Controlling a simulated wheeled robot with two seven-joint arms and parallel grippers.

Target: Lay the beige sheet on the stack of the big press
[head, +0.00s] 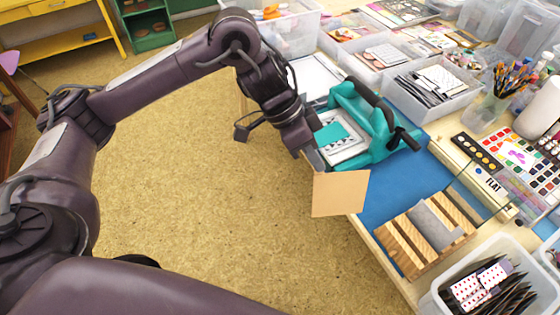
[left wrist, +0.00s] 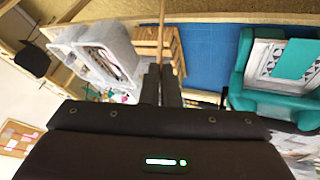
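The beige sheet (head: 339,193) hangs from the tip of my left gripper (head: 316,168) in the head view, in front of the blue mat's near edge. In the left wrist view my left gripper (left wrist: 162,84) is shut on the sheet, which shows edge-on as a thin line (left wrist: 162,30). The big press (head: 376,122) is teal with a dark handle and stands behind the sheet. Its stack (head: 342,137) has a teal piece and a patterned white sheet on top. The press also shows at right in the left wrist view (left wrist: 243,72). My right gripper is not in view.
A slatted wooden rack (head: 403,245) with a grey piece on it stands on the blue mat (head: 395,190). Clear bins (head: 432,95), a brush jar and paint sets fill the table's back and right. A bin (head: 440,300) of dark items is at lower right.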

